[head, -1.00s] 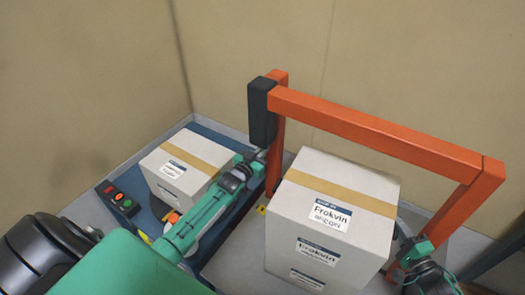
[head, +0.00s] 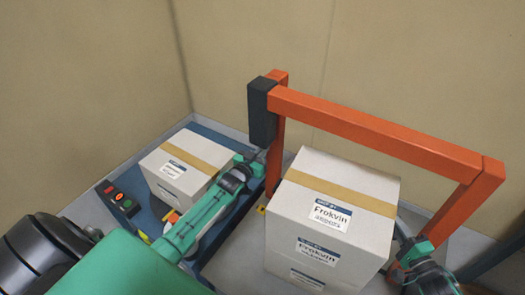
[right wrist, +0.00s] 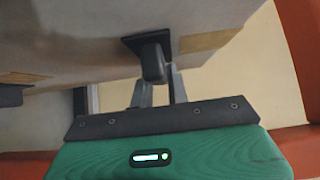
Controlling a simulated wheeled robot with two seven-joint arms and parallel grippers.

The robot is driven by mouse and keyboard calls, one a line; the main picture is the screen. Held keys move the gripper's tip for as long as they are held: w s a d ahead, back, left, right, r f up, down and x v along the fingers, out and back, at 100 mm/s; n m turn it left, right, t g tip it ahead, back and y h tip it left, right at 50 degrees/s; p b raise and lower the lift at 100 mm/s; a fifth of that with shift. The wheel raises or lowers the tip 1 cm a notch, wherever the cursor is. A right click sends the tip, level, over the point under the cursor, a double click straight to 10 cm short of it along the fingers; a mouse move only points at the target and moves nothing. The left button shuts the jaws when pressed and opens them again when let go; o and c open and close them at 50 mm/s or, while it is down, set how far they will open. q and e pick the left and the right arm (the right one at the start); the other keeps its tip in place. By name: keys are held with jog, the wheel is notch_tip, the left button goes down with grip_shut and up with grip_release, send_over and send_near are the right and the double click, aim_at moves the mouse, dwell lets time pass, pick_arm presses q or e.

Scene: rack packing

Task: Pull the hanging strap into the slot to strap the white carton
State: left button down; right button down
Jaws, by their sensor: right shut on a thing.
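The large white carton (head: 330,215), with a tan band over its top and printed labels, stands under an orange arch (head: 375,135). My right gripper (head: 403,238) is at the carton's right side, low by the arch's right post. In the right wrist view, its fingers (right wrist: 160,92) are shut on a dark rounded piece (right wrist: 152,62) with a square black plate, close against the carton. I cannot tell whether this is the strap's end; no hanging strap or slot is clearly visible. My left gripper (head: 258,157) is by the arch's left post; its fingers are too small to read.
A smaller white carton (head: 165,180) stands on a blue platform (head: 205,130) at left, close to my left arm. A button box (head: 118,198) sits beside it. A dark block (head: 262,112) is on the arch's left post. Walls close off the back.

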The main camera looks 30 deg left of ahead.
pick_arm(q)
notch_tip(320, 180, down, 18)
dwell(0.7)
jog(key=shift+f, duration=0.15)
jog(key=c, duration=1.6)
grip_release()
jog(key=s, duration=1.2)
jog(key=shift+a, duration=0.2)
